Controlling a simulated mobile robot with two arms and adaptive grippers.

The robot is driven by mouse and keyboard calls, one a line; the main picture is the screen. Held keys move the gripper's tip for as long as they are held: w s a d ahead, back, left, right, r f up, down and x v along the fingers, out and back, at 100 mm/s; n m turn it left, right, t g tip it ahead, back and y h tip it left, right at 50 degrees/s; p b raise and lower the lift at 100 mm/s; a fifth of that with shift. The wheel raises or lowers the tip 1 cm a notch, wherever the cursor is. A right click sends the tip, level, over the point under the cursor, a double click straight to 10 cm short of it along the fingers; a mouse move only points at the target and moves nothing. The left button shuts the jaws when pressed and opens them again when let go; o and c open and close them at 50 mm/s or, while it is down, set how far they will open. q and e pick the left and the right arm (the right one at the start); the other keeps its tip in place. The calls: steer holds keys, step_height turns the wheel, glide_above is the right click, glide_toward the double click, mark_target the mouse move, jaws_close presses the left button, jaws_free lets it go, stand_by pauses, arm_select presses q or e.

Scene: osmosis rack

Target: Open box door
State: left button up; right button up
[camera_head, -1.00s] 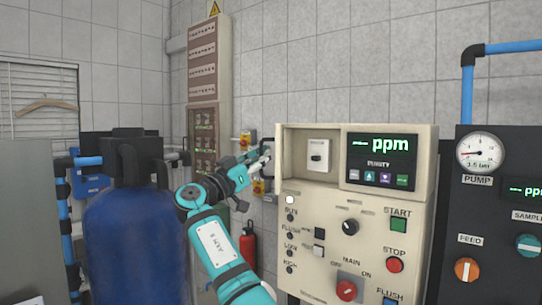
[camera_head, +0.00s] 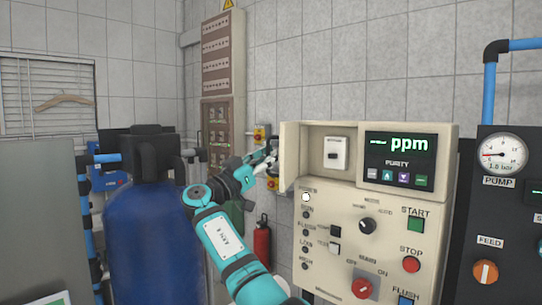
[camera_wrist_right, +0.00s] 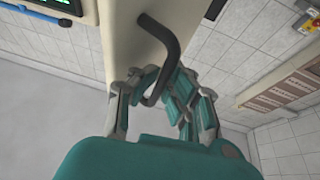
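The box is a cream recess with a white switch (camera_head: 336,153) inside, at the upper left of the cream control panel. Its door (camera_head: 291,156) stands open, swung out at the recess's left side, and shows as a narrow cream strip. In the right wrist view the door (camera_wrist_right: 122,38) is a cream panel with a dark bent handle (camera_wrist_right: 170,42). My right gripper (camera_head: 270,155) is at the door's left side. In the wrist view, its teal and grey fingers (camera_wrist_right: 157,82) close in around the handle from both sides. My left gripper is out of view.
The control panel (camera_head: 385,240) has knobs, buttons and a lit ppm display (camera_head: 398,158). A dark pump panel (camera_head: 510,215) stands to the right. A blue tank (camera_head: 155,245) stands left of my arm, and a red extinguisher (camera_head: 262,242) is behind it.

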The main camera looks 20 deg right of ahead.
steer(key=shift+o, duration=0.6)
steer(key=shift+a+r, duration=0.2)
steer(key=shift+a, duration=0.05)
steer(key=v, duration=1.2)
steer(key=shift+a, duration=0.1)
